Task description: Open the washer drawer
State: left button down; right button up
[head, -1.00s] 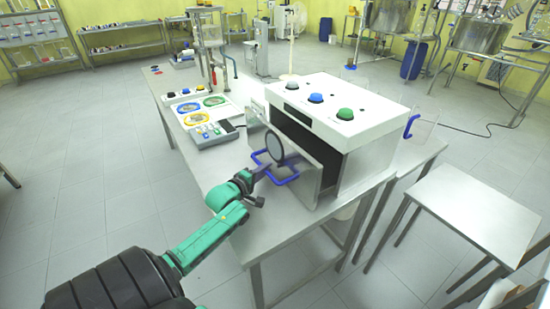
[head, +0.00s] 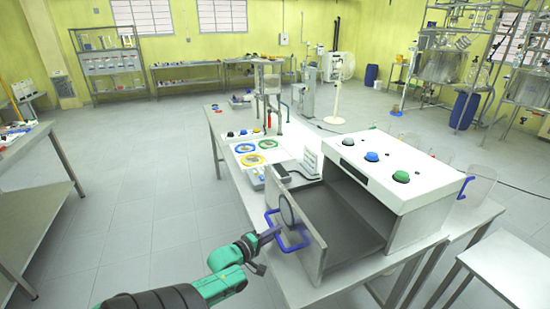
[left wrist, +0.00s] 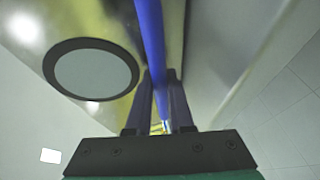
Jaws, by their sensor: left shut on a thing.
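The drawer front (head: 304,237) carries a round window and a blue handle (head: 291,247). My left gripper (head: 274,234) is shut on the blue handle. In the left wrist view the handle (left wrist: 151,35) runs between the two fingers (left wrist: 160,100), beside the round window (left wrist: 97,75). My right gripper is not in view.
On the table (head: 232,178) behind the drawer are blue, yellow and green rings (head: 249,159) and a small keypad device. A blue-handled clear jug (head: 480,186) stands right of the washer. Floor on the left is clear up to another table (head: 40,175).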

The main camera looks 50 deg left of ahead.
pick_arm(q)
jog(key=c, duration=0.8)
grip_release()
jog(key=shift+s, duration=0.15)
jog(key=shift+s, duration=0.3)
jog(key=v, duration=1.3)
jog(key=shift+s+r, duration=0.15)
jog(key=shift+s, duration=0.2)
jog(key=shift+d, duration=0.1)
